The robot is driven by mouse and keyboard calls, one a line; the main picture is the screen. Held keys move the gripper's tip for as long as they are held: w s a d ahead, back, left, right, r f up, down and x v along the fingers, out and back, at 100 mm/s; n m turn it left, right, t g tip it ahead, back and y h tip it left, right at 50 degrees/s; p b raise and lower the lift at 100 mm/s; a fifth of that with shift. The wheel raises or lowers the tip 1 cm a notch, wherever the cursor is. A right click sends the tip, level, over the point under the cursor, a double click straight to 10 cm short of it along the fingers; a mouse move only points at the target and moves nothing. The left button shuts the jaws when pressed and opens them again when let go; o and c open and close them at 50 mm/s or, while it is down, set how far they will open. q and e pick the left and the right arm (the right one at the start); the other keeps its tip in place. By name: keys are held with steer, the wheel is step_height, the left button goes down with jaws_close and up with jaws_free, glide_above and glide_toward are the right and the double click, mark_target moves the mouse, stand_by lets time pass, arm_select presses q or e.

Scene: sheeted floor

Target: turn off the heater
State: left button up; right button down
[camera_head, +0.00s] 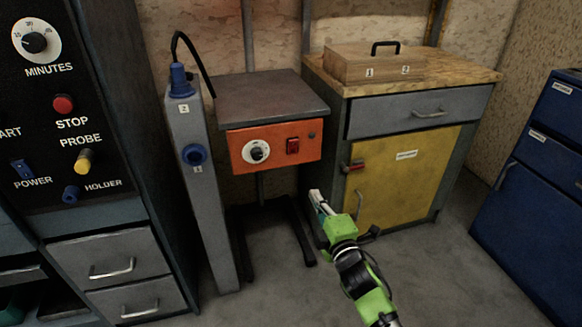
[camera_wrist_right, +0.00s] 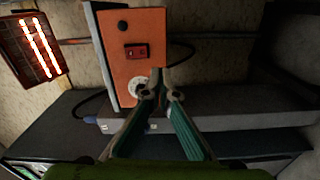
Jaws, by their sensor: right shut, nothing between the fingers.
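A box with an orange front panel (camera_head: 238,152) stands on a dark stand. The panel has a white-ringed dial (camera_head: 256,151) and a red switch (camera_head: 293,146). In the right wrist view the orange panel (camera_wrist_right: 150,30) shows its red switch (camera_wrist_right: 136,51) and part of the dial (camera_wrist_right: 137,88). A heater (camera_wrist_right: 36,46) with glowing bars shows at the upper left there. My right gripper (camera_head: 317,196) is shut and empty, below and right of the panel. In the right wrist view its fingertips (camera_wrist_right: 159,84) overlap the dial's edge; contact is not clear. My left gripper is out of view.
A grey post (camera_head: 208,225) with blue plugs stands left of the orange box. A cabinet with a yellow door (camera_head: 400,190) stands right, a wooden box (camera_head: 375,66) on top. A black control panel (camera_head: 40,110) is far left, blue drawers (camera_head: 540,180) far right.

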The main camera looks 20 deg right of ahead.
mark_target(294, 144)
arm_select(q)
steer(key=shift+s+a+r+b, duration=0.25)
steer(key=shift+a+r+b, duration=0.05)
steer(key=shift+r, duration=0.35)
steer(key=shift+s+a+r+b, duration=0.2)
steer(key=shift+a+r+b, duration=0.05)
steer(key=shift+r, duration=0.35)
arm_select(e)
steer(key=shift+n+t, duration=0.6)
steer(key=shift+t, duration=0.1)
steer(key=r, duration=0.3)
steer(key=a+r, duration=0.1)
steer(key=r, duration=0.1)
steer(key=shift+s, duration=0.15)
